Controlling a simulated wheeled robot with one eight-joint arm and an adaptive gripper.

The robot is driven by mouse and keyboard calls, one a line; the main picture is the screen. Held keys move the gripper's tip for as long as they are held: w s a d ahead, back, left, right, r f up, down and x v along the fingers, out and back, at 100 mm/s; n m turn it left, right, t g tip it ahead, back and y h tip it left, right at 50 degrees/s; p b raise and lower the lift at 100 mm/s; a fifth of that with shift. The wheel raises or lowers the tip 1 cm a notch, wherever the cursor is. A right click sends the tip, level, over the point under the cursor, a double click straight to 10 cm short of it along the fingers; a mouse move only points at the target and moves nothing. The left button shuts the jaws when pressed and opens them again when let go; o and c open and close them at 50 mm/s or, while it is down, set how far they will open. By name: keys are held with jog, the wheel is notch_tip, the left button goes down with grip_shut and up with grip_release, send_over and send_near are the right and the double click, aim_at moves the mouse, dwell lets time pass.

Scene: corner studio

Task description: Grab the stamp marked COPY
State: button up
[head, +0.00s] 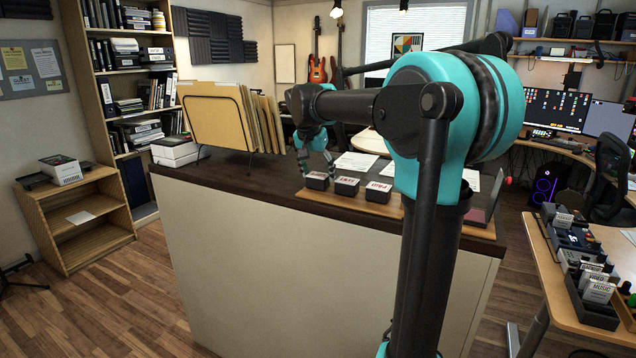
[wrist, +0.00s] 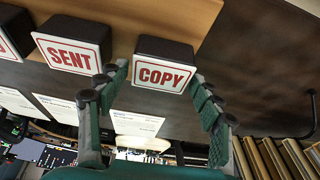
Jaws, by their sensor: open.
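The COPY stamp (wrist: 163,72) is a dark block with a white label and red lettering. In the wrist view it sits between the fingertips of my open gripper (wrist: 158,84), one finger on each side; I cannot tell whether either touches it. The left finger is in the gap between it and the SENT stamp (wrist: 70,52). In the head view the COPY stamp (head: 317,181) is the leftmost of three on a wooden board (head: 440,222), with my gripper (head: 317,168) at it from above.
The SENT stamp (head: 347,187) and a third stamp (head: 378,193) stand to the right on the same board. A rack of tan folders (head: 215,118) stands at the left of the dark counter. White papers (head: 356,162) lie behind the stamps.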

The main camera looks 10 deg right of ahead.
jog(key=shift+w+d+f, duration=0.15)
jog(key=shift+w+f, duration=0.1)
jog(key=shift+f, duration=0.4)
jog(key=shift+c, duration=0.6)
jog(key=c, duration=0.8)
jog(key=shift+r, duration=0.15)
jog(key=shift+c, duration=0.2)
